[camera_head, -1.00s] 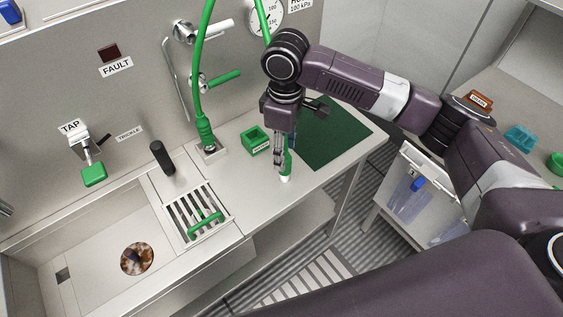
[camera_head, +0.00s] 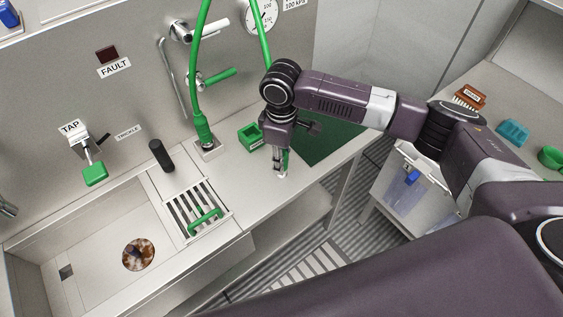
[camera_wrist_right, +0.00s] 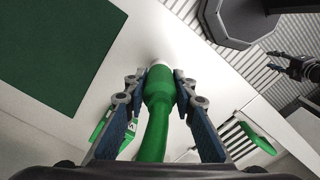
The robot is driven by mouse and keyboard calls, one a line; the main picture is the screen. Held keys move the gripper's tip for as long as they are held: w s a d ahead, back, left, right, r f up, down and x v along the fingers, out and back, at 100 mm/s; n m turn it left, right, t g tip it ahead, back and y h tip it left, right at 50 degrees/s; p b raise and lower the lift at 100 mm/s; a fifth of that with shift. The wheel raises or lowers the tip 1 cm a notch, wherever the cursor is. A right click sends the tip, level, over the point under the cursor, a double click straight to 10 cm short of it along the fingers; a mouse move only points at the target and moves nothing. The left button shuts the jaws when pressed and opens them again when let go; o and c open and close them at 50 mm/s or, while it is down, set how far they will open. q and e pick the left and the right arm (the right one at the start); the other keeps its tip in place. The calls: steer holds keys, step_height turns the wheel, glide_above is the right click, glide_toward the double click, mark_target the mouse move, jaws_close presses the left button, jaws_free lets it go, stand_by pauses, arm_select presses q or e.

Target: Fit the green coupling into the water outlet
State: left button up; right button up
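The green coupling (camera_wrist_right: 162,90) with a white tip sits at the end of the green hose. My right gripper (camera_wrist_right: 160,84) has its fingers closed on both sides of it. In the head view the right gripper (camera_head: 280,165) is over the counter near its front edge, the coupling (camera_head: 286,160) partly hidden behind the fingers. The white tip is close to the counter; I cannot tell if it touches. A steel wall fitting with a pale spout (camera_head: 213,28) is at the upper left; I cannot tell whether this is the water outlet. A dark gripper (camera_wrist_right: 298,68), likely my left, shows small at the right wrist view's edge.
A green box (camera_head: 249,137) and dark green mat (camera_head: 330,140) lie beside the gripper. A grate (camera_head: 190,220) and sink (camera_head: 100,240) are left. The counter's front strip is clear.

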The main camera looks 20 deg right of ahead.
jaws_close()
